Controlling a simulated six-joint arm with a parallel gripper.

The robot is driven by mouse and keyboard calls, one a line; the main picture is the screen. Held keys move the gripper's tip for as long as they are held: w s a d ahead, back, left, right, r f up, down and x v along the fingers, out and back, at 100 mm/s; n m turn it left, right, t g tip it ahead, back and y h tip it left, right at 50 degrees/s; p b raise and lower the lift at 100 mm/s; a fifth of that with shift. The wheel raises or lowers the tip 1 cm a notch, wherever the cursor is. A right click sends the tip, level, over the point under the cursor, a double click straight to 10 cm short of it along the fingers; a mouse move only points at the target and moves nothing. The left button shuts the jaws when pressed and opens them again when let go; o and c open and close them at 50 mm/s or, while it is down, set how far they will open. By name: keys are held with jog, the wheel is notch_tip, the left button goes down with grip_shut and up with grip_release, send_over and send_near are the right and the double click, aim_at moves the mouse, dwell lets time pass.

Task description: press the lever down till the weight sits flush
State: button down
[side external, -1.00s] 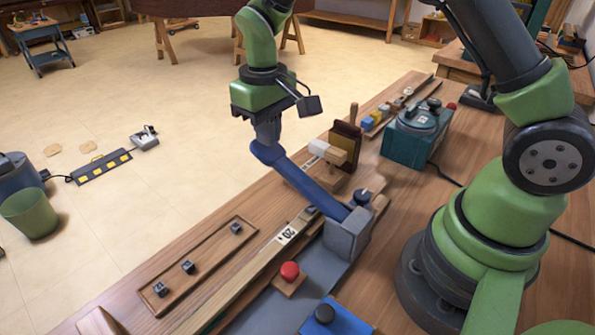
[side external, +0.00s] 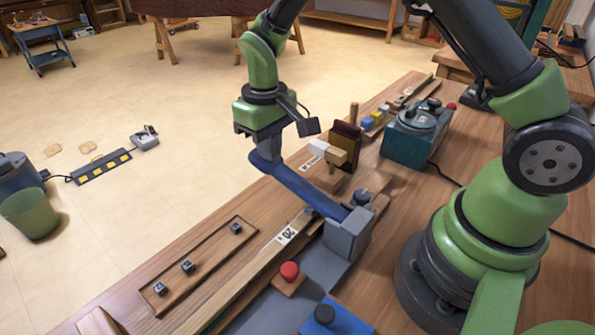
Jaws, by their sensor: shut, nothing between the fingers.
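The blue lever (side external: 300,187) slants from its raised far end, under my gripper, down to a grey block (side external: 346,236) on the bench. My gripper (side external: 267,152) is shut and empty, pointing down. Its tips are at the lever's raised end and appear to touch it from above; the exact contact is hidden. A dark round knob (side external: 361,197) sits at the top of the grey block. I cannot tell for certain which part is the weight or whether it sits flush.
A red button (side external: 289,271) and a dark knob on a blue box (side external: 325,314) stand in front. A wooden tray with small dark cubes (side external: 188,267) lies left. Wooden blocks (side external: 335,153) and a teal device (side external: 411,140) stand behind the lever.

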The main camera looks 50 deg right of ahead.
aim_at(271, 165)
jog(key=shift+f, duration=2.1)
jog(key=shift+r, duration=5.1)
